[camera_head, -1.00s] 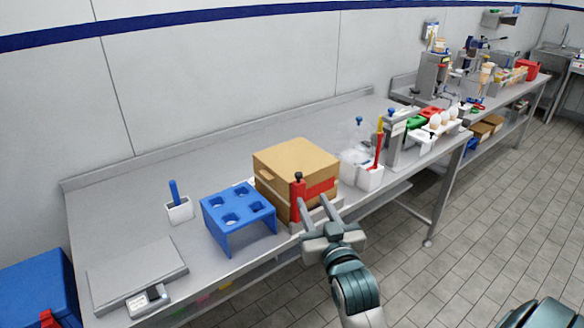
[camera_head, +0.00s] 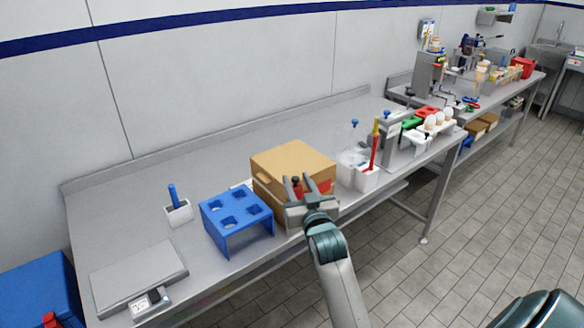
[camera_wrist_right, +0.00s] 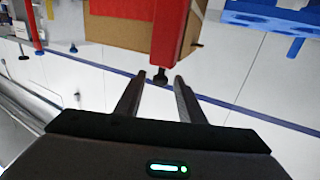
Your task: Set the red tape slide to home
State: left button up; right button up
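The red tape slide (camera_head: 297,192) stands upright at the front of the tan cardboard box (camera_head: 285,160), near the table's front edge. It has a black knob on its end. My right gripper (camera_head: 297,179) reaches to the front of the box, its two fingers apart around the slide's upper part. In the right wrist view the red slide (camera_wrist_right: 171,35) hangs from the top and its black knob (camera_wrist_right: 160,77) lies between the open fingertips (camera_wrist_right: 161,77); contact is not visible. The gripper hides the slide's lower part. My left gripper is out of view.
A blue rack (camera_head: 235,217) stands close left of the box. A white holder (camera_head: 364,178) with a red-handled tool stands to its right. A scale (camera_head: 140,277) and a small white cup (camera_head: 179,213) are further left. The table behind is bare.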

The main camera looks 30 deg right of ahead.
jog(key=shift+p+x, duration=0.65)
jog(key=shift+x, duration=2.2)
jog(key=shift+c, duration=0.4)
grip_shut()
